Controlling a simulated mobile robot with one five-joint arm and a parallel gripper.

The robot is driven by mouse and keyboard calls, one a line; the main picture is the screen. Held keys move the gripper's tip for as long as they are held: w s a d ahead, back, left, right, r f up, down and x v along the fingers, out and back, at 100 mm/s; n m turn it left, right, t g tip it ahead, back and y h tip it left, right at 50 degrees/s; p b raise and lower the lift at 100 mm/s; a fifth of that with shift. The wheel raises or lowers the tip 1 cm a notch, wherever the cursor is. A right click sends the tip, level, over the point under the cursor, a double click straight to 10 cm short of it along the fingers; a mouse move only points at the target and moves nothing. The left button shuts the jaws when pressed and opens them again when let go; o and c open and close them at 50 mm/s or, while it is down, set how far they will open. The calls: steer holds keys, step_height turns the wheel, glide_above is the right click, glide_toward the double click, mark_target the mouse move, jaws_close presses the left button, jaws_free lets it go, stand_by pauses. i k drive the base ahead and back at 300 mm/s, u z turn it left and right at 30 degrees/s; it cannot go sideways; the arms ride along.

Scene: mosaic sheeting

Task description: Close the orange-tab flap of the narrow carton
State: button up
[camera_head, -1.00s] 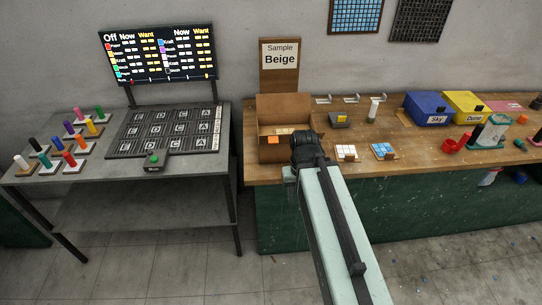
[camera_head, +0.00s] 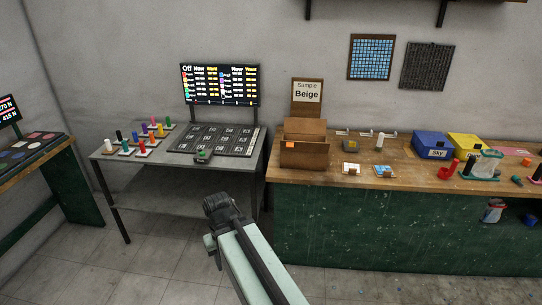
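The narrow brown carton (camera_head: 304,155) stands on the wooden bench near its left end, below the Beige sample sign. Its orange tab (camera_head: 290,145) shows at the upper left of the carton's front face. A brown panel (camera_head: 305,129) stands up at the back of the carton. Whether the orange-tab flap hangs down or lies shut is too small to tell. My gripper (camera_head: 219,203) is at the dark end of my pale green arm, to the left of and apart from the carton, in front of the grey table. Its fingers cannot be made out.
The grey table (camera_head: 118,158) on the left holds coloured pegs and a dark lettered board (camera_head: 213,139). Blue (camera_head: 432,146) and yellow bins stand farther right. Open floor lies in front.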

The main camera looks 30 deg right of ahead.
mark_target(288, 146)
steer(key=z, duration=0.15)
steer(key=i, duration=1.1)
steer(key=u, duration=0.8)
